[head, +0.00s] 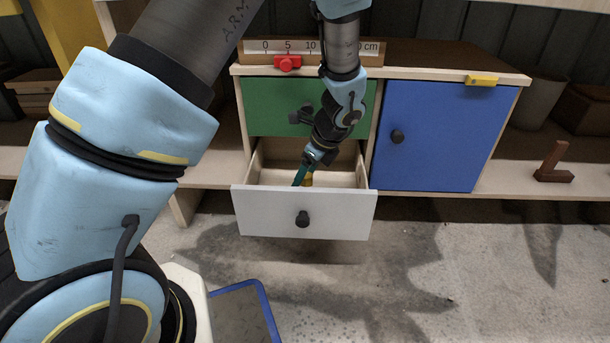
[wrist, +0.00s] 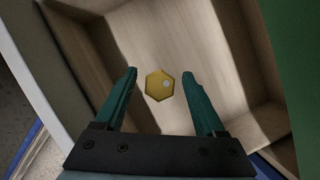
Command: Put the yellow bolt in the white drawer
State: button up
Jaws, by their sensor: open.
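The white drawer (head: 260,212) of the cabinet is pulled open, with a bare wooden inside that also shows in the wrist view (wrist: 215,40). The yellow bolt (wrist: 160,85) shows as a hexagonal head between my fingers, with a gap on each side. In the head view a bit of the yellow bolt (head: 309,179) shows inside the drawer, partly hidden by my gripper. My gripper (head: 304,177) points down into the drawer with its teal fingers open. I cannot tell whether the bolt rests on the drawer floor.
A shut green drawer (head: 262,105) is above the white one, behind my arm. A blue door (head: 430,140) is shut at the right. A red slider (head: 287,63) on a scale and a yellow block (head: 482,79) are on top.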

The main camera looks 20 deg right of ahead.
jog(key=p+v, duration=0.4)
jog(key=v, duration=0.7)
jog(key=shift+r+p, duration=0.3)
jog(key=shift+r, duration=0.05)
jog(key=a+r+n+h, duration=0.1)
jog(key=a+r+n, duration=0.1)
jog(key=a+n, duration=0.7)
jog(key=a+r+n+g+h, duration=0.1)
jog(key=a+r+n, duration=0.2)
jog(key=a+n, duration=0.6)
jog(key=s+a+r+n+g, duration=0.1)
jog(key=a+r+n, duration=0.2)
jog(key=a+n, duration=0.7)
jog(key=a, duration=0.4)
jog(key=shift+a+h, duration=0.35)
jog(key=shift+h, duration=0.05)
jog(key=shift+r, duration=0.1)
notch_tip(320, 180, up, 41)
jog(key=p, duration=4)
jog(key=shift+p, duration=0.4)
